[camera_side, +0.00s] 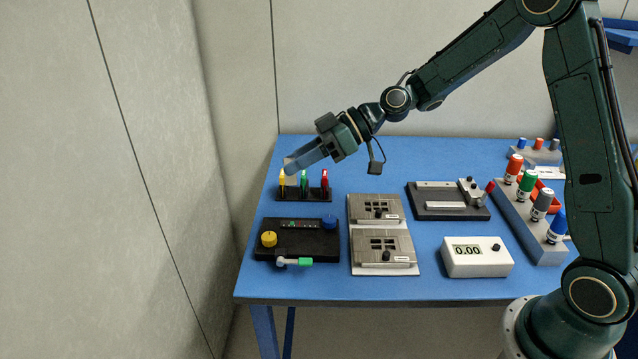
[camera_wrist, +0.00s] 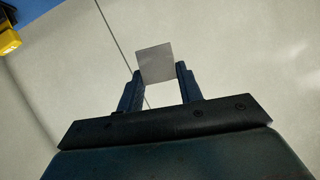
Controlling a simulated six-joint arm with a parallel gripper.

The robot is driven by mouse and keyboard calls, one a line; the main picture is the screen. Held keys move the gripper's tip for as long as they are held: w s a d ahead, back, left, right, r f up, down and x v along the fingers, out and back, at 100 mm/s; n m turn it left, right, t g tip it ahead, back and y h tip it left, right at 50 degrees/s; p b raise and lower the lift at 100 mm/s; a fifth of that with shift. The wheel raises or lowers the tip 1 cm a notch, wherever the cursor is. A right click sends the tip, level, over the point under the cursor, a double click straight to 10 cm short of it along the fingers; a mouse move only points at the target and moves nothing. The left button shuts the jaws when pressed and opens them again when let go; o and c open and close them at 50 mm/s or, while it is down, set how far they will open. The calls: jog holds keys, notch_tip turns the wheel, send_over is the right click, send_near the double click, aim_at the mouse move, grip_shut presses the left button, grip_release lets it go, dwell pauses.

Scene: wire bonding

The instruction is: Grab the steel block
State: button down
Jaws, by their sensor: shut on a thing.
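The steel block (camera_wrist: 155,62) is a flat-looking grey square in the wrist view. It sits between the fingertips of my gripper (camera_wrist: 158,76), which is shut on it. In the side view my gripper (camera_side: 298,161) points left and slightly down, above the black rack at the table's back left. The block is only a small grey patch at the fingertips there, partly hidden by the fingers. In the wrist view pale wall lies behind the block, so it is held clear of the table.
A black rack (camera_side: 318,196) holds yellow, green and red-topped tools just below my gripper. A black panel with knobs (camera_side: 298,245), two grey fixtures (camera_side: 383,232), a dark vise-like fixture (camera_side: 430,213) and a white meter (camera_side: 476,263) stand on the blue table (camera_side: 450,291). Coloured bottles stand at right.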

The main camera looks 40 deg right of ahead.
jog(key=shift+r, duration=1.55)
